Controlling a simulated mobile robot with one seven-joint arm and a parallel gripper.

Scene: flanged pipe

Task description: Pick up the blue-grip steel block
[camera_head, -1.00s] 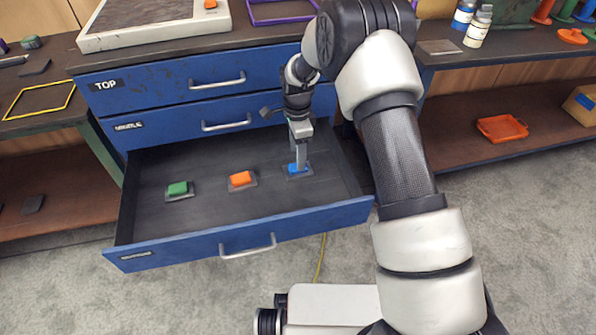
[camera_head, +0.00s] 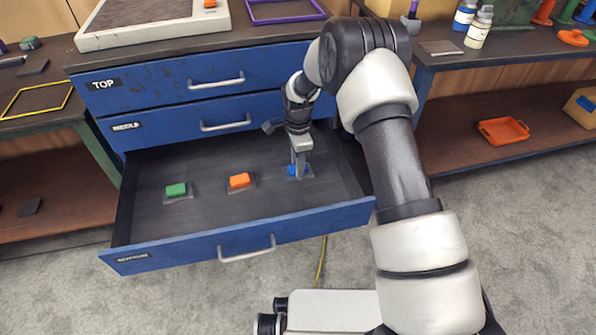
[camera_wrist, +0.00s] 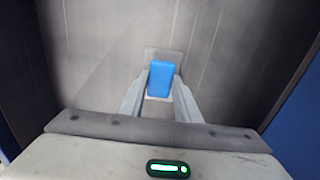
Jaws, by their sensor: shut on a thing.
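The blue-grip steel block (camera_head: 292,171) is in the open bottom drawer (camera_head: 240,229), at the right of a row of three blocks. My gripper (camera_head: 298,165) points down into the drawer and is shut on its blue grip. In the wrist view, the blue grip (camera_wrist: 160,78) sits between the tips of my two fingers (camera_wrist: 160,90), with a grey base plate around it. The fingers partly hide the block in the head view. I cannot tell whether the plate touches the drawer floor.
A green-grip block (camera_head: 176,190) and an orange-grip block (camera_head: 240,181) lie to the left in the same drawer. The drawer's walls surround my gripper. The middle drawer (camera_head: 222,119) and top drawer (camera_head: 200,82) are shut above it.

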